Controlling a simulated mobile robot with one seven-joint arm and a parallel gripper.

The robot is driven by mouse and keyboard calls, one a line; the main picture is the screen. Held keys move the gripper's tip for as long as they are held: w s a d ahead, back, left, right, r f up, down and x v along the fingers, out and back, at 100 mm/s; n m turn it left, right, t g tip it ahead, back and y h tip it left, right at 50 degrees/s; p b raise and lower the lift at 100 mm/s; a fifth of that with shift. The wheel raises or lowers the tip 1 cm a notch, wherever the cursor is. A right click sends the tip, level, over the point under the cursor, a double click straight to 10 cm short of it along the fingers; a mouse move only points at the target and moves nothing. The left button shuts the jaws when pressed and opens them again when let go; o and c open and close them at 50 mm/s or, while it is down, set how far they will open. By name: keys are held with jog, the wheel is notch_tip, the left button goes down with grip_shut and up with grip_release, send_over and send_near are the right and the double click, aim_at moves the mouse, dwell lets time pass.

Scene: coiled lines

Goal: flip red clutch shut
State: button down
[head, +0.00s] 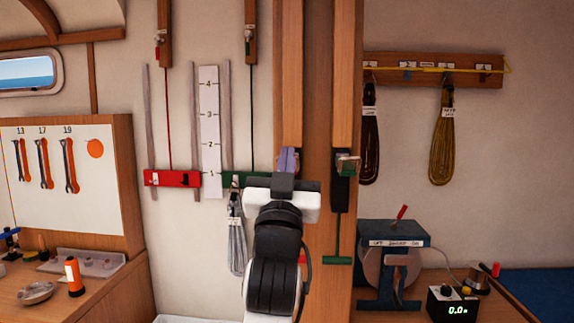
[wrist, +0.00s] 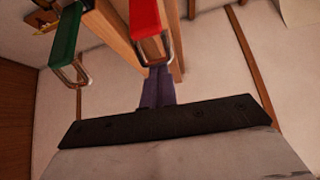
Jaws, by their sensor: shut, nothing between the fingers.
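My gripper (head: 289,160) is shut and empty, its purple fingers upright in front of the left wooden post. In the wrist view the fingers (wrist: 157,88) point toward the red clutch handle (wrist: 146,18), whose metal loop (wrist: 155,48) is close to the fingertips. I cannot tell whether they touch. My gripper and arm hide the red clutch in the head view. The angle leaves unclear how far its handle is swung. A green clutch handle (wrist: 65,35) with a similar loop is beside it, to the left in the wrist view.
The neighbouring clutch (head: 342,190) is on the right post, close to my gripper, with a green T-shaped piece (head: 338,260) hanging below. A red block (head: 172,179) hangs left by a numbered scale (head: 210,130). A blue machine (head: 392,262) stands right; coiled lines (head: 441,145) hang above.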

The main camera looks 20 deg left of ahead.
jog(key=shift+f+t+b, duration=0.45)
jog(key=shift+t+b, duration=0.05)
jog(key=shift+b, duration=0.25)
